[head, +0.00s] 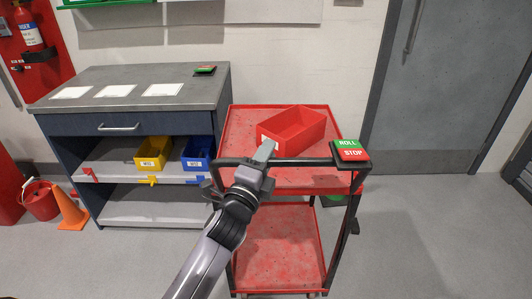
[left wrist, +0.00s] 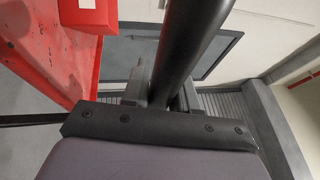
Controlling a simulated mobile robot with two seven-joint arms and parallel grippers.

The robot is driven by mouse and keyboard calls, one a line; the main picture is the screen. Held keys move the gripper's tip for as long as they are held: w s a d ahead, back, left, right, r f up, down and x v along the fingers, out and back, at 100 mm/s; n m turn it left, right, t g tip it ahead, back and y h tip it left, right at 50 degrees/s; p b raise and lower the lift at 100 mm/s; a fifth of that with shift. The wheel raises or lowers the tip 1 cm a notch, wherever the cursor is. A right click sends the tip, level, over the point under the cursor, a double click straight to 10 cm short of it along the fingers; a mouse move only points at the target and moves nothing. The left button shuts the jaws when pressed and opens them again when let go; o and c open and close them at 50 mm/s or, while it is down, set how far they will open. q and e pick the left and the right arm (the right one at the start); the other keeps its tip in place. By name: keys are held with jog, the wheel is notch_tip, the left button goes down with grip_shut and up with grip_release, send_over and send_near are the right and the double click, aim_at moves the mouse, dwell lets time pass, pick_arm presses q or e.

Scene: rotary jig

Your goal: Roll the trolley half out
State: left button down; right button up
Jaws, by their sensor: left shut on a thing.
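The red trolley (head: 279,252) has two red shelves on a black frame and stands right of the workbench. Its black push handle (head: 305,162) runs across the near end of the top shelf. My left gripper (head: 264,160) is shut on this handle, left of its middle. In the left wrist view the dark handle bar (left wrist: 190,40) passes between the fingers of my left gripper (left wrist: 162,95). A ROLL/STOP pad (head: 350,150), green and red, sits at the handle's right end. My right gripper is not in view.
A red bin (head: 294,128) stands on the trolley's top shelf. A grey workbench (head: 130,84) with a yellow bin (head: 153,153) and a blue bin (head: 197,152) is close on the left. An orange cone (head: 70,209) stands farther left. The floor at right (head: 430,230) is clear.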

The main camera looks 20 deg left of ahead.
pick_arm(q)
jog(key=shift+s+d+f, duration=0.1)
jog(key=shift+s, duration=0.25)
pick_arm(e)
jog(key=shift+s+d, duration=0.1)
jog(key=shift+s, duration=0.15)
pick_arm(q)
jog(key=c, duration=1)
grip_release()
jog(key=shift+o, duration=0.2)
jog(key=v, duration=0.7)
jog(key=s+a+f+n+g+p, duration=0.2)
jog(key=s+f+n+g, duration=0.2)
jog(key=s+f+n, duration=0.5)
jog(key=s+a+f+n+g+p, duration=0.2)
jog(key=s+f+n+g, duration=0.3)
jog(key=s+f+n, duration=0.3)
jog(key=s+f, duration=0.3)
jog(key=s, duration=0.1)
jog(key=shift+a+f+n+p, duration=0.35)
jog(key=shift+f+n+p, duration=0.05)
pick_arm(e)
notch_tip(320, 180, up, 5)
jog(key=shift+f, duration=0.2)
